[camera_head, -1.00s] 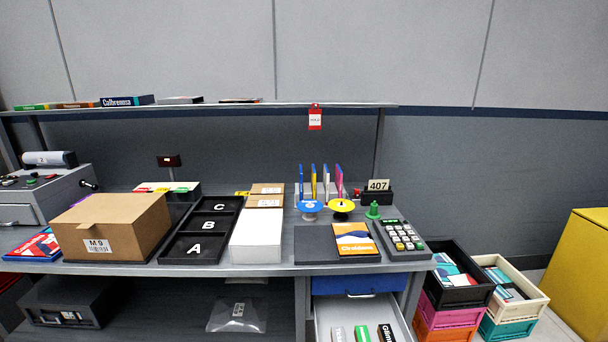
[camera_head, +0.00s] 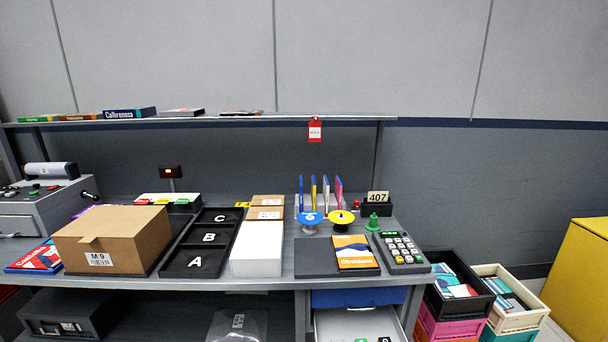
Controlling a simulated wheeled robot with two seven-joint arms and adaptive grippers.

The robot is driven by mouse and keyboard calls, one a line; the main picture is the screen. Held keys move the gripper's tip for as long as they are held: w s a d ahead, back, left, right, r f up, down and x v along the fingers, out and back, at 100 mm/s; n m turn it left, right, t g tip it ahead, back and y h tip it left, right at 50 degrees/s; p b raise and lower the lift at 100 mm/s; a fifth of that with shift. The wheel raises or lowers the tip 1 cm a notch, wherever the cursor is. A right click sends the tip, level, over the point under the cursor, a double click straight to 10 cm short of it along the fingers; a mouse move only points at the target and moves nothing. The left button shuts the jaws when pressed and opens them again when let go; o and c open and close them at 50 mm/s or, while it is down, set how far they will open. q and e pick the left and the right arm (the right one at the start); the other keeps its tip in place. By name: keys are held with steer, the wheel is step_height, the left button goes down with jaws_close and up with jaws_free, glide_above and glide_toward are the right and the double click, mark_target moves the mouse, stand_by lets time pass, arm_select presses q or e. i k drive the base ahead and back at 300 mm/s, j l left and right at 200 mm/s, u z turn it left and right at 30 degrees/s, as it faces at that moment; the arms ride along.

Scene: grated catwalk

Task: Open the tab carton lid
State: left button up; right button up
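The tab carton (camera_head: 128,258) is a brown cardboard box with an "M 9" label on its front. It stands on the left part of the workbench (camera_head: 200,284). Its lid (camera_head: 115,224) lies shut on top, and a small tab (camera_head: 89,240) shows at the lid's front edge. Neither of my grippers is in view.
A black tray (camera_head: 170,263) marked A, B, C stands right of the carton, beside a white box (camera_head: 257,249). A booklet (camera_head: 36,257) lies left of the carton. A grey machine (camera_head: 40,207) stands behind left. A shelf (camera_head: 230,117) runs above. An open drawer (camera_head: 357,322) juts out below.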

mark_target(113, 222)
steer(key=u, duration=1.45)
